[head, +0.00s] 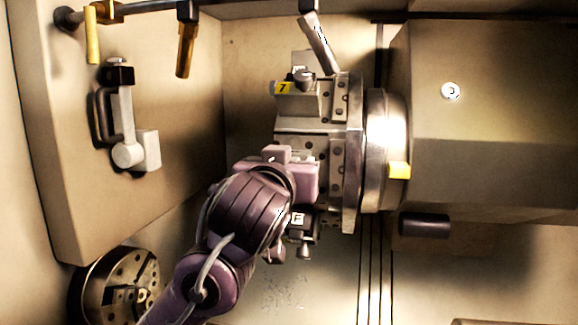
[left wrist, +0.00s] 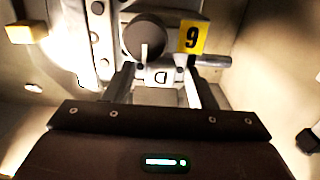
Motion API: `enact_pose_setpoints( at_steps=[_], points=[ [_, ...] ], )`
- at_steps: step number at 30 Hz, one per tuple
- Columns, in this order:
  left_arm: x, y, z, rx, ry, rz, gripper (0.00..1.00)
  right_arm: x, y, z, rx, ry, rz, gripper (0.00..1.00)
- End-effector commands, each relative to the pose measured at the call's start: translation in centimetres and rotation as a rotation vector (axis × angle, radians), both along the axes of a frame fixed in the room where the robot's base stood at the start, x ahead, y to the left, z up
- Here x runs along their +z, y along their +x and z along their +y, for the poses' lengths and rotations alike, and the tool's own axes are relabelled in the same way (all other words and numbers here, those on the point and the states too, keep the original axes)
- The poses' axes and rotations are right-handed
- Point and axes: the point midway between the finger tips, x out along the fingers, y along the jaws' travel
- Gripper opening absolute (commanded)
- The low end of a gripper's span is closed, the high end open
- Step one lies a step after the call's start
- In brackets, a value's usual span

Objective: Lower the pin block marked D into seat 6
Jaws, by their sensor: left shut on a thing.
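My left gripper (left wrist: 163,84) is shut on the pin block marked D (left wrist: 153,75), with one dark finger on each side of it. A dark round part with a pale line shows just beyond the block. A yellow tag (left wrist: 191,37) stands beside it; it looks like a 9 in this view, which could be a 6 seen upside down. In the head view my left gripper (head: 290,170) is at the face of the turret disc (head: 352,150), and my arm hides the block and the tag. I cannot tell whether the block touches the seat. My right gripper is not in view.
A block marked F (head: 298,220) sits just below my gripper, and a seat tagged 7 (head: 284,88) with a tool sits above. A lever (head: 318,42) rises at the top. A chuck (head: 118,285) stands at lower left. Open room lies left of the turret.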

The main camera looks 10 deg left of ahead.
Motion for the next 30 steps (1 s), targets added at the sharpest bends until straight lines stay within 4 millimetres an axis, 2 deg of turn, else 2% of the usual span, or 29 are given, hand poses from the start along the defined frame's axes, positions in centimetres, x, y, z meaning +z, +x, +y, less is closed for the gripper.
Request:
enact_pose_setpoints(
  at_steps=[8, 9, 14, 23, 26, 30],
  points=[
    [0.4, -0.2, 0.0, -0.003, -0.003, -0.01, 0.0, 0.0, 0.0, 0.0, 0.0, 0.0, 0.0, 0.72],
    [0.4, -0.2, 0.0, -0.002, -0.003, -0.01, 0.56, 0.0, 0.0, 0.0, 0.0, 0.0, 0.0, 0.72],
    [0.2, -0.1, 0.0, -0.002, -0.002, -0.006, 0.76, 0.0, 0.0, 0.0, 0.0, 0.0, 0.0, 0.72],
    [-0.3, -0.2, 0.0, 0.001, 0.002, 0.005, 0.76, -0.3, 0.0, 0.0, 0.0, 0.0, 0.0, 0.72],
    [-0.4, -1.2, -0.1, 0.0, 0.0, 0.001, 0.76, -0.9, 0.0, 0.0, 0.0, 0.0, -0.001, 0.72],
    [-0.4, -3.6, -0.1, -0.002, -0.001, -0.004, 0.76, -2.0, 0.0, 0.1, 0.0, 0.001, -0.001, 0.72]
  ],
)
